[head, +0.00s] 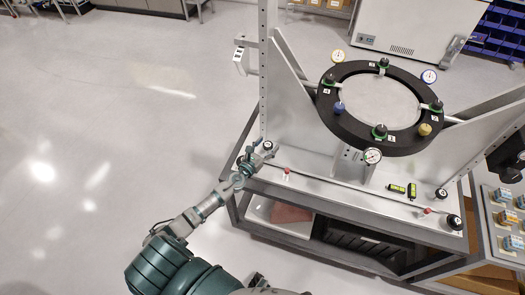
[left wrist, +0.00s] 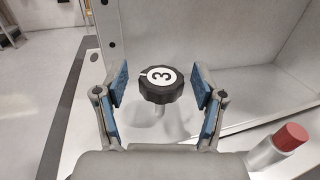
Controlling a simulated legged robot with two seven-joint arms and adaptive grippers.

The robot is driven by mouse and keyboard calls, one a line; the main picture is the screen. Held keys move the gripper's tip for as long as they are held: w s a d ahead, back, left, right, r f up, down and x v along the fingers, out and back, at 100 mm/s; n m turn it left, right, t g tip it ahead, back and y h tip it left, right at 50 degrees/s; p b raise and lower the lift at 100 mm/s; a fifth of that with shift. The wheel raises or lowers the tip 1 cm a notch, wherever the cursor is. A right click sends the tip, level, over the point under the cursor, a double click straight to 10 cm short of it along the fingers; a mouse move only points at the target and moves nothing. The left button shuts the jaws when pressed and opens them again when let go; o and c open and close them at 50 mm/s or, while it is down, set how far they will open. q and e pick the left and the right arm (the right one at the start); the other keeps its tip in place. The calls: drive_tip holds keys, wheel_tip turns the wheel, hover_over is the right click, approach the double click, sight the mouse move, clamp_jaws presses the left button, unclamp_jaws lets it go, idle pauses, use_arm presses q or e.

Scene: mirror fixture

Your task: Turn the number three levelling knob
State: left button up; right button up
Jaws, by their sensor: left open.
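The number three levelling knob (left wrist: 160,84) is a black fluted knob with a white top marked 3, on a metal stem. In the head view the knob (head: 268,145) sits at the left corner of the mirror fixture's base plate (head: 325,178). My left gripper (head: 257,155) is open at this corner. In the left wrist view the blue pads of the left gripper (left wrist: 159,84) stand either side of the knob, with a visible gap on each side. My right gripper is not in view.
A red-capped post (left wrist: 282,146) stands right of the knob, close to the gripper; it also shows in the head view (head: 287,171). The black mirror ring (head: 340,122) with several small knobs and dials rises behind. Two other black knobs (head: 441,193) (head: 454,222) sit at the plate's right.

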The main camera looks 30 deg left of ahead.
sight(264, 148)
use_arm(q)
drive_tip(key=s, duration=1.1)
drive_tip(key=shift+s+a, duration=0.15)
drive_tip(key=shift+s, duration=0.15)
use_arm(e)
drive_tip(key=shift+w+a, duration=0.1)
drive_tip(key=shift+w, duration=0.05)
use_arm(q)
drive_tip(key=shift+f, duration=0.1)
